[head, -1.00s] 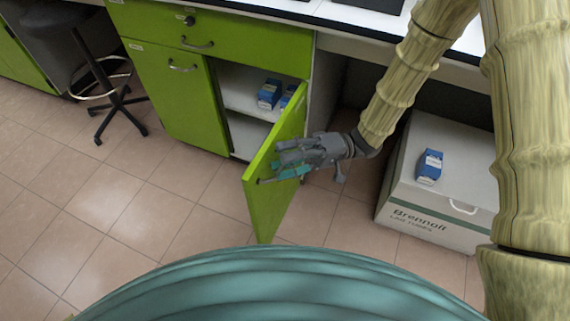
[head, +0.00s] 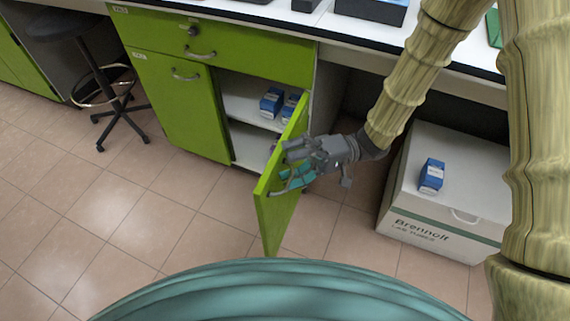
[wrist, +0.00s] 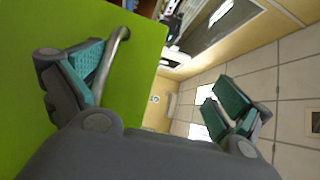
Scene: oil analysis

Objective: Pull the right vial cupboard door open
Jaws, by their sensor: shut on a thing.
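The right vial cupboard door (head: 280,215) is green and stands swung out wide from the cupboard, seen nearly edge-on in the head view. Its green face fills the left of the wrist view (wrist: 30,110). My gripper (head: 292,165) is at the door's outer face, near its free edge. The metal bar handle (wrist: 118,45) runs against the left finger's teal pad, between my jaws. The other finger shows at the right over the floor, and its contact with the handle is not visible. The handle is partly hidden in the head view.
Blue vial boxes (head: 271,102) stand on the cupboard's upper shelf. The left door (head: 180,110) and the drawer (head: 240,50) are shut. A white Brennoft carton (head: 430,232) with a blue box (head: 432,175) stands right. A stool (head: 75,25) stands far left. Floor before the cupboard is clear.

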